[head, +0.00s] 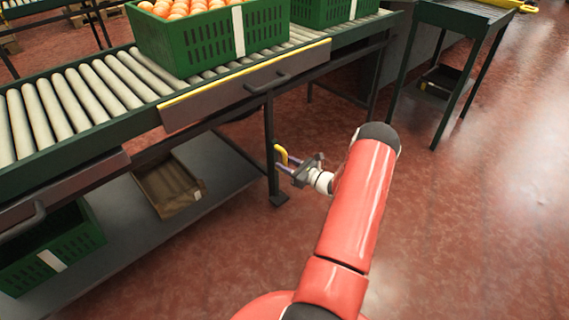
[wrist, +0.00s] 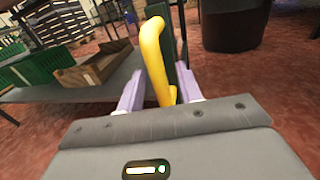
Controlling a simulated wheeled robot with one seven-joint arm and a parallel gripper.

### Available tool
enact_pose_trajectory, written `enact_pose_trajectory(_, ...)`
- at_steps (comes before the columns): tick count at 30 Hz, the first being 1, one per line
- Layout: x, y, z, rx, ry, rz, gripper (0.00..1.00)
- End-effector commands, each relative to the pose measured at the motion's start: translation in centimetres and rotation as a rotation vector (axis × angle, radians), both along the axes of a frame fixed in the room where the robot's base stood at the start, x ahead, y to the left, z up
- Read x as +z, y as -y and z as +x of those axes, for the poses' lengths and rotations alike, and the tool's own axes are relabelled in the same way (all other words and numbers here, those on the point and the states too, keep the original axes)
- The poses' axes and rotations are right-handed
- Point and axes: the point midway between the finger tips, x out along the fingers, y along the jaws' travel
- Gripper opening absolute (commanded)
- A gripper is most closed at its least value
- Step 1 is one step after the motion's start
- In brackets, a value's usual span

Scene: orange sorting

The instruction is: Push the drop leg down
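The drop leg (head: 270,135) is a dark upright post hanging from the hinged conveyor section, with a flat foot (head: 279,200) at its lower end. I cannot tell whether the foot touches the floor. A yellow handle (head: 281,153) sits on the leg's right side. My gripper (head: 285,165) is beside the leg at handle height, with its lavender fingers pointing at it. In the wrist view, the yellow handle (wrist: 155,55) stands between the two spread fingers (wrist: 160,90), with a gap visible beside it. The dark post shows just behind the handle.
A roller conveyor (head: 75,105) carries green crates (head: 215,45) of oranges. The yellow-edged flap (head: 245,80) is above the leg.

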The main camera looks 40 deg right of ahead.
Motion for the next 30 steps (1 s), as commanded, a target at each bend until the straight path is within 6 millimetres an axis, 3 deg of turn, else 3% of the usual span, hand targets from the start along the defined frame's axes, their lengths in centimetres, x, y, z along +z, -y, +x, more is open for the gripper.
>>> enact_pose_trajectory(11, -0.01, -0.27, 0.83, 0.001, -0.001, 0.0, 0.36)
enact_pose_trajectory(19, -0.01, -0.27, 0.81, 0.001, -0.001, 0.0, 0.02)
enact_pose_trajectory(30, -0.79, -0.26, 0.78, 0.001, -0.001, 0.0, 0.0)
